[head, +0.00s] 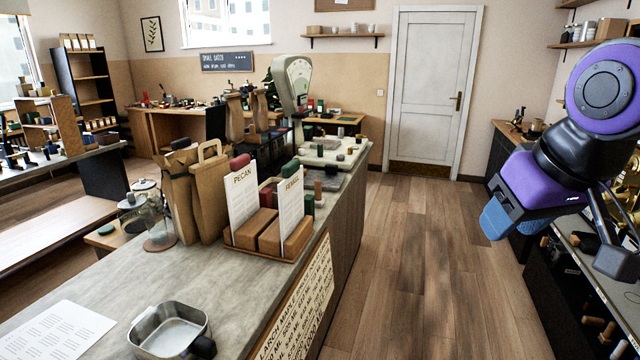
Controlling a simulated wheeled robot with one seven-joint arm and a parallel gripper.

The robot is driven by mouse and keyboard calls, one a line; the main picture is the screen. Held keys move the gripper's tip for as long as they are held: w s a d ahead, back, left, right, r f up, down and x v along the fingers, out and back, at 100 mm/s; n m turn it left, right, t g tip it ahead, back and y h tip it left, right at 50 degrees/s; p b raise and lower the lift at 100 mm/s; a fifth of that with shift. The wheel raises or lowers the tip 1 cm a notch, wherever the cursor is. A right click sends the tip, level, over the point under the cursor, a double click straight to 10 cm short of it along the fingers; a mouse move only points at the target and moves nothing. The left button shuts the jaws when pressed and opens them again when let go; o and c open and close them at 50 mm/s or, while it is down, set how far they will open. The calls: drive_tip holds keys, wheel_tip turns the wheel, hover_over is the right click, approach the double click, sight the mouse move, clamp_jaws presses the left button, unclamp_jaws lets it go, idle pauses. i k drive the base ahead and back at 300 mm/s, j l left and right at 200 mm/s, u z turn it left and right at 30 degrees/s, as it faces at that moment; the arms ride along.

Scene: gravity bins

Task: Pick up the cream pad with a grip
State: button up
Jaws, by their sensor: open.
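I cannot clearly make out a cream pad with a grip. A pale cream flat piece (328,152) with small dark items on it lies at the far end of the counter, past the scale, but it is too small to tell what it is. My gripper (545,208) is at the right edge of the view, at the end of my purple and black arm. It is open, with nothing seen in it. It hangs over the right side of the aisle, well apart from the counter. Its fingertips are only partly clear.
The long counter (110,262) holds paper bags (208,190), a wooden card holder (268,236), a metal pan (170,330) and a scale (297,85). A shelf unit (590,285) stands below my arm. The wood floor (420,260) between is clear up to the white door (432,90).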

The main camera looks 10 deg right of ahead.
sight(319, 201)
drive_tip(key=i+l+u, duration=0.1)
drive_tip(key=i+l, duration=0.2)
drive_tip(key=i+l+u, duration=0.1)
drive_tip(key=i+l, duration=0.2)
drive_tip(key=i+l+u, duration=0.1)
drive_tip(key=i+l, duration=0.25)
drive_tip(key=i+l+u, duration=0.15)
drive_tip(key=i+l, duration=0.15)
drive_tip(key=i+l+u, duration=0.1)
drive_tip(key=i+l, duration=0.2)
drive_tip(key=l, duration=0.2)
drive_tip(key=i+l+u, duration=0.1)
drive_tip(key=i+l, duration=0.15)
drive_tip(key=l, duration=0.15)
drive_tip(key=i+l+u, duration=0.1)
drive_tip(key=i+l, duration=0.15)
drive_tip(key=l, duration=0.2)
drive_tip(key=i+l+u, duration=0.1)
drive_tip(key=i+l, duration=0.15)
drive_tip(key=l, duration=0.2)
